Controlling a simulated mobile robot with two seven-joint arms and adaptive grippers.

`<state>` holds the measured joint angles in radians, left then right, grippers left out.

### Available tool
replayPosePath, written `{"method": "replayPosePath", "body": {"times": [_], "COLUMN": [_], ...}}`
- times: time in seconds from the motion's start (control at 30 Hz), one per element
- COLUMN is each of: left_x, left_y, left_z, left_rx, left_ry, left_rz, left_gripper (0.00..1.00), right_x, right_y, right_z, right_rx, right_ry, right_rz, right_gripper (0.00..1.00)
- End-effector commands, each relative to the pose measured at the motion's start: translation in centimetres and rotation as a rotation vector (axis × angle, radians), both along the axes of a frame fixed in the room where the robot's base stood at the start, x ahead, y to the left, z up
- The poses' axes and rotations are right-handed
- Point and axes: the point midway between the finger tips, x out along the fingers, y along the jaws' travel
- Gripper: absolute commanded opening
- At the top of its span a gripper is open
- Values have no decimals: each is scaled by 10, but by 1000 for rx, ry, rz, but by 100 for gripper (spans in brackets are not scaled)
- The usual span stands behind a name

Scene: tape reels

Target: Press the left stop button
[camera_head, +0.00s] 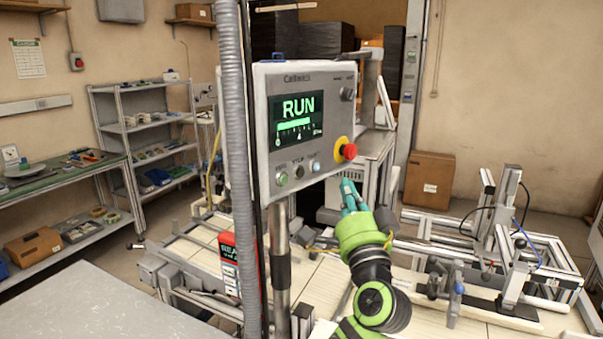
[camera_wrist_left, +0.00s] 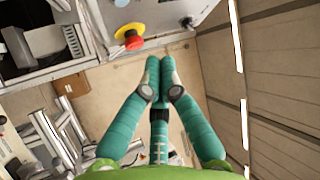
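A red mushroom stop button (camera_head: 349,151) on a yellow base (camera_head: 340,145) sits at the lower right of a grey control panel (camera_head: 262,120). The panel's screen (camera_head: 297,118) reads "RUN". My left gripper (camera_head: 348,190), with teal fingers and a green body, is just below the button in the head view. In the left wrist view the gripper's fingertips (camera_wrist_left: 160,62) are together with nothing seen between them. The red button (camera_wrist_left: 133,40) shows just beyond and left of the tips, with a visible gap. My right gripper is not in view.
Green (camera_head: 282,179), grey (camera_head: 299,172) and pale blue (camera_head: 315,166) buttons line the panel's lower edge. A grey corrugated hose (camera_head: 237,150) hangs at its left. A frame-mounted machine (camera_head: 500,250) stands to the right. A cardboard box (camera_head: 431,180) stands by the wall.

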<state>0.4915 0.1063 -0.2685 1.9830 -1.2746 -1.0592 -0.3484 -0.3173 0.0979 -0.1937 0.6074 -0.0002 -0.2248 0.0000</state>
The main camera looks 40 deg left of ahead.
Motion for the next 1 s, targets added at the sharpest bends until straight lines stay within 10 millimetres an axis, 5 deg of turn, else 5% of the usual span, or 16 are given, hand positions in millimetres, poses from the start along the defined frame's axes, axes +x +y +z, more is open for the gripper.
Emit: {"method": "replayPosePath", "body": {"times": [0.3,0.6,1.0], "left_x": [2,4,5], "left_y": [41,75,84], "left_z": [2,0,0], "left_rx": [4,1,0], "left_ry": [3,1,0], "left_rz": [5,2,0], "left_gripper": [0,0,0], "right_x": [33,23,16], "right_y": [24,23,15], "right_z": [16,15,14], "right_rx": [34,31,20], "right_ry": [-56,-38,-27], "right_rz": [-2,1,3], "right_gripper": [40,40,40]}}
